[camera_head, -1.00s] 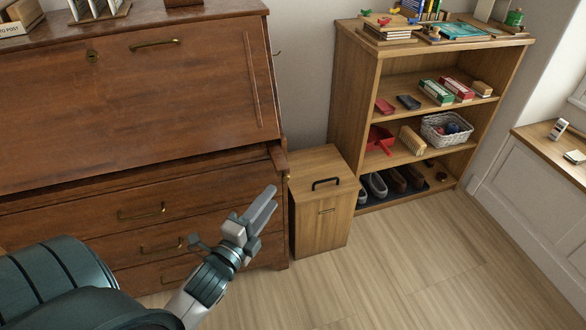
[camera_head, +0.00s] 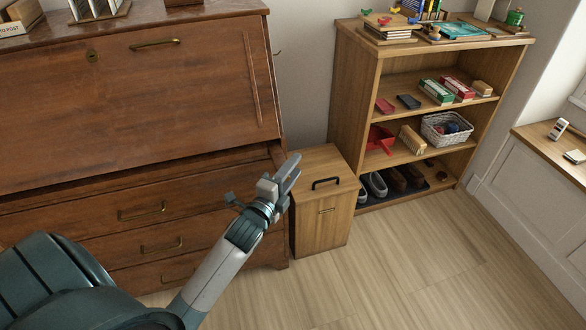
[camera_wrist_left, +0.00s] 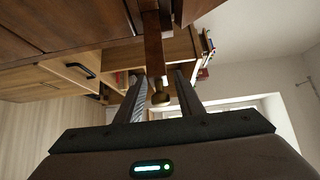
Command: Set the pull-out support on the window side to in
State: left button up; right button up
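The brown wooden desk (camera_head: 120,105) stands at the left with its slanted front closed. The pull-out support on the window side (camera_head: 278,152) juts out a little from the desk's right front edge. In the left wrist view it is a dark upright bar (camera_wrist_left: 153,50) with a round knob (camera_wrist_left: 160,98) towards me. My left gripper (camera_head: 291,166) is at the front of this support and partly hides it in the head view. In the left wrist view its fingers (camera_wrist_left: 158,85) are apart, one on each side of the bar and knob, with visible gaps. My right gripper is not in view.
A low wooden cabinet (camera_head: 325,220) with a black handle stands just right of the desk, close to my left gripper. An open shelf unit (camera_head: 345,100) with shoes, boxes and a basket is behind it. A window ledge (camera_head: 550,150) is at the right. The floor in front is clear.

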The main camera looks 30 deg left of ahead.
pick_arm(q)
jog(key=shift+w, duration=0.1)
jog(key=shift+c, duration=0.7)
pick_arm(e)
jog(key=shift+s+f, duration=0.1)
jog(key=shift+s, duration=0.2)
